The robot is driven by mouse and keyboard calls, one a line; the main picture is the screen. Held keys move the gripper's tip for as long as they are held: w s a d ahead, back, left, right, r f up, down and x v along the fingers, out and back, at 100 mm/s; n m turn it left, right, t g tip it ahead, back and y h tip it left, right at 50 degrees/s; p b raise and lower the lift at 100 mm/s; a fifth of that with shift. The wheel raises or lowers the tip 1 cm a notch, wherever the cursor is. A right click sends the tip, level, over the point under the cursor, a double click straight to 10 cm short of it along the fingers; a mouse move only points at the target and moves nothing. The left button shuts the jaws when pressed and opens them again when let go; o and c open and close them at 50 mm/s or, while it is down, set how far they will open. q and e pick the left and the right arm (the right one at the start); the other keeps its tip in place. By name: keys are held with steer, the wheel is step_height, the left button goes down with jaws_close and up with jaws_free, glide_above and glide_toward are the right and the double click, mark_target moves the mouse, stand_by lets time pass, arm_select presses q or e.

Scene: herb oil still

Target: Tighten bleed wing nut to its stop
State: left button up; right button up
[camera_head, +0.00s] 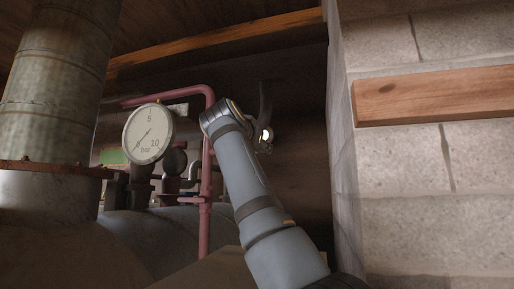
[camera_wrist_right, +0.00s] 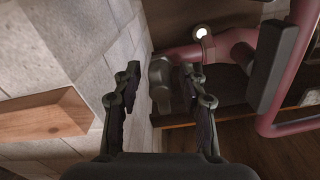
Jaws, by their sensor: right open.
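My right gripper (camera_wrist_right: 161,76) is open in the right wrist view, with one finger on each side of a dark grey piece that looks like the bleed wing nut (camera_wrist_right: 160,88). The wing nut is nearer the right finger, and I cannot tell whether they touch. It sits at the end of a reddish pipe fitting (camera_wrist_right: 184,53). In the head view my right arm reaches up from below, and its wrist hides the nut. My left gripper is not in view.
A block wall with a wooden beam (camera_head: 435,95) stands close on the right. A pressure gauge (camera_head: 148,133), red pipe (camera_head: 205,230) and metal boiler (camera_head: 110,250) are left of my arm. A small bright round part (camera_wrist_right: 201,32) lies beyond the fitting.

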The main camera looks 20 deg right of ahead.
steer(key=shift+s+a+r, duration=0.2)
steer(key=shift+s+a, duration=0.15)
steer(key=shift+s, duration=0.15)
steer(key=v, duration=0.6)
steer(key=shift+s, duration=0.25)
steer(key=shift+w+f, duration=0.2)
steer(key=shift+a, duration=0.1)
